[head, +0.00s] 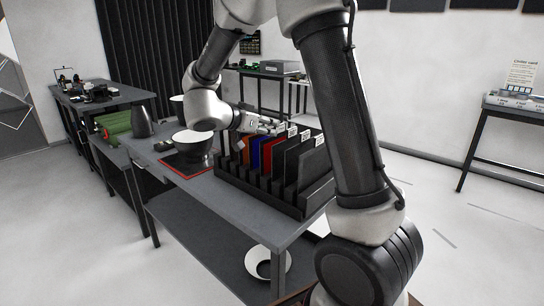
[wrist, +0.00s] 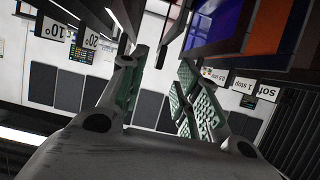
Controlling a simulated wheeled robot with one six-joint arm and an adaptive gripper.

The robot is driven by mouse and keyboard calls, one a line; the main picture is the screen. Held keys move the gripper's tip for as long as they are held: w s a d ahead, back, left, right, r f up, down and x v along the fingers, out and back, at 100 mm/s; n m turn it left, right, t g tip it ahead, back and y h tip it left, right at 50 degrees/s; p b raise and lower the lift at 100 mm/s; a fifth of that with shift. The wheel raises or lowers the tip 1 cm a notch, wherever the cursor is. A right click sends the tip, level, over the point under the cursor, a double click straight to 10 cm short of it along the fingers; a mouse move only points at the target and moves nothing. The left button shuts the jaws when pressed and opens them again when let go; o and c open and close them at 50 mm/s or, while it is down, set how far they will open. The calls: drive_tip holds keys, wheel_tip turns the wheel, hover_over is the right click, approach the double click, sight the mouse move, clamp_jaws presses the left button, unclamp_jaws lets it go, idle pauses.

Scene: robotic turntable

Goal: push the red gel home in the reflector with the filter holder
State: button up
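The rack (head: 250,193) on the bench holds coloured gels and dark labelled panels standing in slots. The red gel (head: 267,155) stands in it, between the blue gel (head: 256,153) and the dark panels. My gripper (head: 268,126) is above the rack, by the tops of the gels. In the wrist view my gripper (wrist: 163,58) has its green-padded fingers apart; a dark panel edge lies near the tips, and I cannot tell whether it is between them. A dark reflector bowl (head: 196,156) with a white inside stands left of the rack; its filter holder is not discernible.
The bowl stands on a red-edged dark mat (head: 176,164). A dark jug-shaped thing (head: 141,122) and a green case (head: 114,124) are further left. Another white-and-black bowl (head: 268,263) is lower down, below the bench top. My arm hides part of the rack's right side.

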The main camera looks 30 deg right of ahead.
drive_tip(key=x, duration=0.6)
drive_tip(key=shift+w+d+r, duration=0.1)
drive_tip(key=shift+d, duration=0.3)
clamp_jaws()
